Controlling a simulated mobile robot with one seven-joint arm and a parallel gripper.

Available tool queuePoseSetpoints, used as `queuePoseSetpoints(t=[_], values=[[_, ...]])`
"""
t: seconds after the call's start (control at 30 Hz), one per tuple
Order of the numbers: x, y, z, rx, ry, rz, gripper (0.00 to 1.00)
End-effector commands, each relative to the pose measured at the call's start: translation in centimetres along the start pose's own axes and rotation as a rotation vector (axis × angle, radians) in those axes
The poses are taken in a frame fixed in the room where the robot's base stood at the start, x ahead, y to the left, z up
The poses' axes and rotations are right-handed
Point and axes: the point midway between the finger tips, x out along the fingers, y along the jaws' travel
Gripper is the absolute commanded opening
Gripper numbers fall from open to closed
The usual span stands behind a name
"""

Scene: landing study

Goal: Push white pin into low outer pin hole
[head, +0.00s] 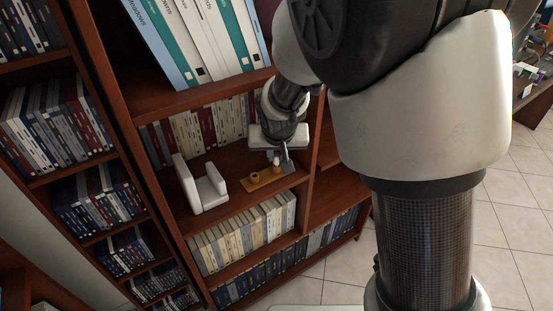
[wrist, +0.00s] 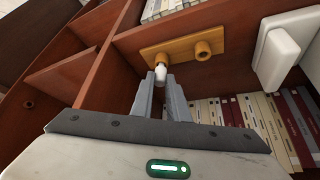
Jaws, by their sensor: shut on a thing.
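An ochre board (head: 262,183) with two raised round sockets lies on the middle shelf; the board (wrist: 182,45) also shows in the wrist view. One socket (wrist: 203,50) stands clear of my gripper, and the other (wrist: 161,57) is at the white pin's far end. The white pin (wrist: 160,73) is short and pale, and also shows in the head view (head: 276,161). My gripper (wrist: 160,84) is shut on the pin between its grey fingertips. The pin lines up with that socket and overlaps it in view; I cannot tell how far it is inside.
A white L-shaped block (head: 203,190) stands left of the board in the head view, and at the right in the wrist view (wrist: 284,47). Books (head: 200,130) line the shelf behind. A wooden upright divider (head: 314,150) stands close right of my gripper.

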Motion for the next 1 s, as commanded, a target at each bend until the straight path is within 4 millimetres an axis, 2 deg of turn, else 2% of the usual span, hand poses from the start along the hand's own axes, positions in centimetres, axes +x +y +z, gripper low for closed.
queuePoseSetpoints(t=[0.7,1.0], values=[[-3.3,0.0,-1.9,0.0,0.001,0.0,0.0],[-3.5,0.0,-2.0,0.0,0.0,0.0,0.0]])
